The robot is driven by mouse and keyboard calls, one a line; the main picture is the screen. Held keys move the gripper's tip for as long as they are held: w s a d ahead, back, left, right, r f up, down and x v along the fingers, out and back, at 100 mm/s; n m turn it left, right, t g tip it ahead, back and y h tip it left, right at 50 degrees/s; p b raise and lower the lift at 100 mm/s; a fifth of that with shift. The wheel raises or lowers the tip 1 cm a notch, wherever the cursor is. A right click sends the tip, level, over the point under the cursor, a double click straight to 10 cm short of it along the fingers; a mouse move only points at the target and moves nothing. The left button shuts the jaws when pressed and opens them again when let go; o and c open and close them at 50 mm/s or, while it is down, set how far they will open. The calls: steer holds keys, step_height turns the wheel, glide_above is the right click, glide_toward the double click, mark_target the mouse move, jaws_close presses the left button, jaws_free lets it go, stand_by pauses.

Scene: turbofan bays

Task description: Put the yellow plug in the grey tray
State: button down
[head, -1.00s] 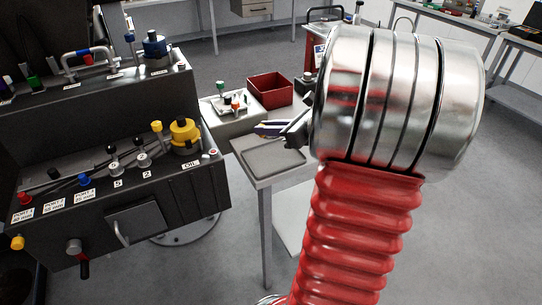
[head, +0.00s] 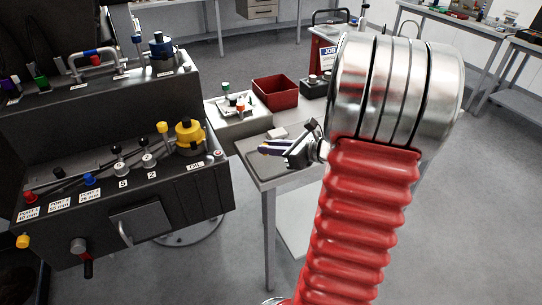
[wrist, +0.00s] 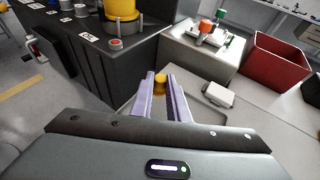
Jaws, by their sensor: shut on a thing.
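My gripper (head: 264,150) has its pale violet fingers closed on the yellow plug (wrist: 160,82), seen between the fingertips (wrist: 160,88) in the wrist view. In the head view the plug is too small to make out. The grey tray (head: 274,169) lies on the small grey table, and my gripper shows over its left part in the head view. The height of the fingers above the tray is hard to tell. In the wrist view the fingers hide part of the tray.
A white block (head: 278,132) lies by the tray's far side. Behind are a red bin (head: 275,92) and a white fixture (head: 237,118) with coloured knobs. The dark control console (head: 120,200), with a big yellow cap (head: 189,136), stands close on the left.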

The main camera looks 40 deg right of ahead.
mark_target(270, 166)
steer(key=shift+f, duration=1.9)
steer(key=c, duration=1.7)
jaws_free()
steer(key=shift+s+d+r, duration=0.1)
steer(key=shift+s+r, duration=0.1)
steer(key=shift+s, duration=0.15)
steer(key=v, duration=1.1)
steer(key=shift+s, duration=0.1)
